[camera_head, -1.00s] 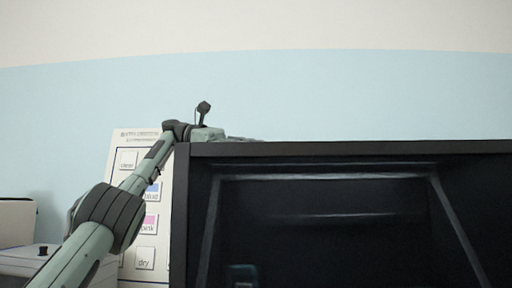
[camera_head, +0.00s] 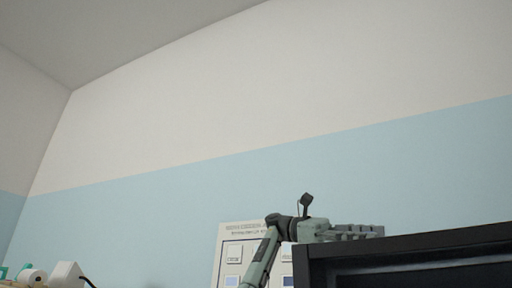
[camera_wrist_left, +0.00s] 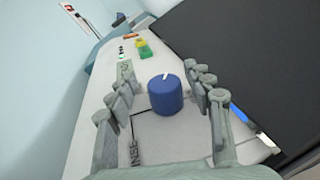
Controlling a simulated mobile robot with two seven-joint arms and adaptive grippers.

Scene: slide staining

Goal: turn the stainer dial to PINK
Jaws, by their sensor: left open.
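The stainer dial (camera_wrist_left: 165,98) is a blue round knob with a white mark on its top, seen in the left wrist view. It stands on a pale panel (camera_wrist_left: 165,135) where the letters "NSE" can be read; no PINK label is legible there. My left gripper (camera_wrist_left: 160,76) is open, with its fingers on either side of the dial; I cannot tell whether they touch it. In the head view my left gripper (camera_head: 356,232) shows above the dark box's edge, and the dial is hidden. My right gripper is in neither view.
A white board (camera_head: 233,255) with label squares stands behind my left arm. A dark box (camera_head: 420,247) fills the lower right of the head view. Small green (camera_wrist_left: 145,52) and orange (camera_wrist_left: 131,36) items lie beyond the dial. White objects (camera_head: 65,274) stand at lower left.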

